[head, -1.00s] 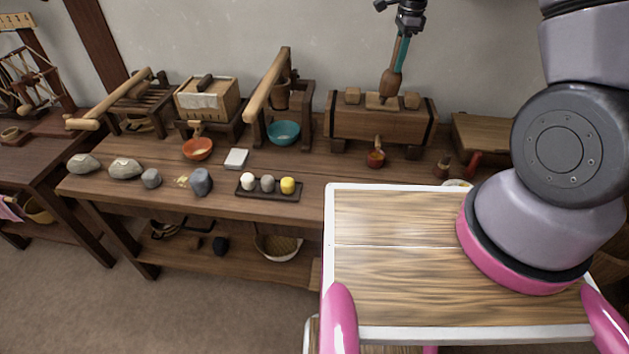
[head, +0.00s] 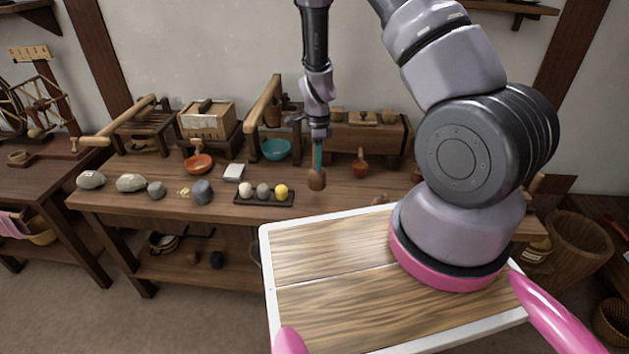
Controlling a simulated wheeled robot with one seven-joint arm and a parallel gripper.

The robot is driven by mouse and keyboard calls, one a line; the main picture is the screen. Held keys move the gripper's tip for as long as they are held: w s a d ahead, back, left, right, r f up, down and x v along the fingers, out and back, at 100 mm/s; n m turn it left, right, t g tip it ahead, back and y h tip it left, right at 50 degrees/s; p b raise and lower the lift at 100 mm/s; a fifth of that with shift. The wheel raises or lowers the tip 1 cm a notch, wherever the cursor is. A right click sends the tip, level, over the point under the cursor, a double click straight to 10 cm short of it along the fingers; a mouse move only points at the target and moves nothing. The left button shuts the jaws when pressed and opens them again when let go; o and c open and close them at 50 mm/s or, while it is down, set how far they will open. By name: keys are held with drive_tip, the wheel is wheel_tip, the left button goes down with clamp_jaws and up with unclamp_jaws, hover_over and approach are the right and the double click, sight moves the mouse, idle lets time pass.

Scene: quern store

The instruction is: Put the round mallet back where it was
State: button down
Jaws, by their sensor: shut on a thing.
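The round mallet (head: 317,180) has a brown rounded wooden head and a teal handle. It hangs head down, roughly upright, from my gripper (head: 318,138). My gripper is shut on the upper part of the handle. In the head view the mallet head shows against the workbench top (head: 340,190), right of the dark tray (head: 262,200). It looks held above the bench, though the exact gap is hard to tell. The gripper and mallet hide part of the wooden chest behind.
Three small balls sit on the tray.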

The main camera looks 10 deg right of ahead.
sight(318, 173)
drive_tip(key=shift+f, duration=2.55)
drive_tip(key=c, duration=0.5)
unclamp_jaws()
drive_tip(key=shift+f, duration=0.15)
drive_tip(key=shift+c, duration=0.2)
